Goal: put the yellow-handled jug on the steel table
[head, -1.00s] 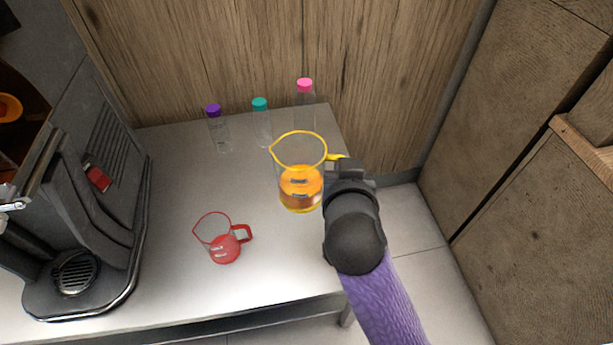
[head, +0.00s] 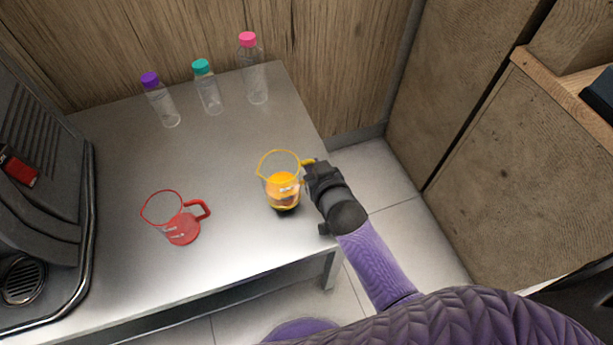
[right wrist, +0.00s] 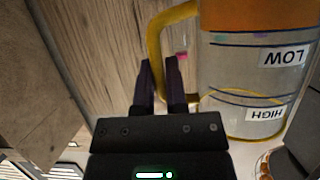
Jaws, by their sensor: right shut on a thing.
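The yellow-handled jug (head: 282,184), clear with a yellow rim and orange juice inside, is upright over the right part of the steel table (head: 235,150). A dark shadow lies right under its base; I cannot tell whether the base touches the table or hangs just above it. My right gripper (head: 311,172) is shut on its yellow handle from the right. In the right wrist view the fingers (right wrist: 161,85) close on the handle (right wrist: 156,50), and the jug's body (right wrist: 250,75) shows LOW and HIGH labels upside down. My left gripper is out of view.
A red jug (head: 178,222) stands on the table to the left. Bottles with purple (head: 162,105), teal (head: 209,92) and pink (head: 254,75) caps stand along the back. The dark juicer (head: 45,200) is at far left. Clear steel lies between the two jugs.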

